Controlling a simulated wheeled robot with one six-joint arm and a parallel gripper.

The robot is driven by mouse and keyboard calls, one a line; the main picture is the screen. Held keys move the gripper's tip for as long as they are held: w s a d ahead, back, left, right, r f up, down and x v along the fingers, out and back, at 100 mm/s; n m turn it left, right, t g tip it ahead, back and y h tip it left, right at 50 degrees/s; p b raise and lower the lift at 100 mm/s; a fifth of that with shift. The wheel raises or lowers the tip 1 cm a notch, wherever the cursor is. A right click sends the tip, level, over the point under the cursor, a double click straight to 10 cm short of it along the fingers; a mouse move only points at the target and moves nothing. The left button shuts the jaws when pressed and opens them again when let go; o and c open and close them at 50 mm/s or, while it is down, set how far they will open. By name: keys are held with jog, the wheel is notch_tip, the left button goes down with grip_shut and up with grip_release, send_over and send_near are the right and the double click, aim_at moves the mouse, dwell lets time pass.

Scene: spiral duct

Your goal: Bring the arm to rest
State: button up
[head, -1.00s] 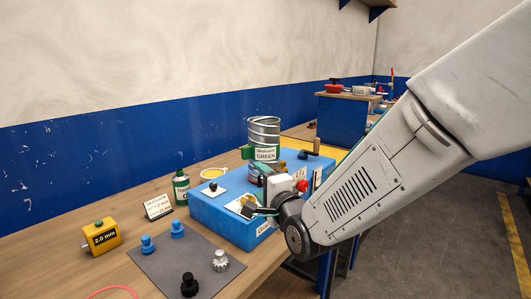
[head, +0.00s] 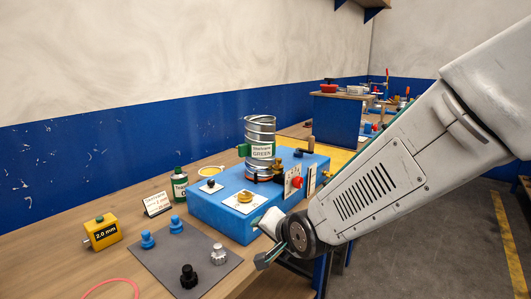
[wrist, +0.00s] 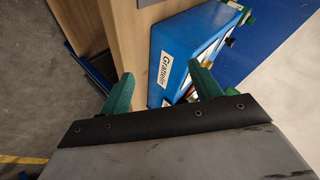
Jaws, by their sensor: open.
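My gripper (wrist: 163,92) shows in the wrist view with its two green fingers spread apart and nothing between them. In the head view my gripper (head: 266,257) hangs low at the front edge of the bench, in front of the blue box (head: 216,212) and apart from it. My arm reaches in from the right of the head view. In the wrist view the side of the blue box (wrist: 170,45), with a white label, lies beyond the fingers.
A spiral duct (head: 260,133) stands on the blue box, beside a red button (head: 297,182). A grey mat (head: 165,257) holds blue, black and silver knobs. A yellow block (head: 102,233) and a green bottle (head: 180,184) stand on the wooden bench. Open floor lies right.

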jog(key=s+d+r+n+g+h, duration=0.2)
jog(key=s+d+r+g, duration=0.2)
jog(key=s+d, duration=0.9)
jog(key=s+d+r+n+g+h, duration=0.3)
jog(key=s+d+r+g, duration=0.1)
jog(key=s+d, duration=0.8)
jog(key=shift+s+d+r, duration=0.35)
jog(key=shift+s+r, duration=0.25)
jog(key=shift+s, duration=0.65)
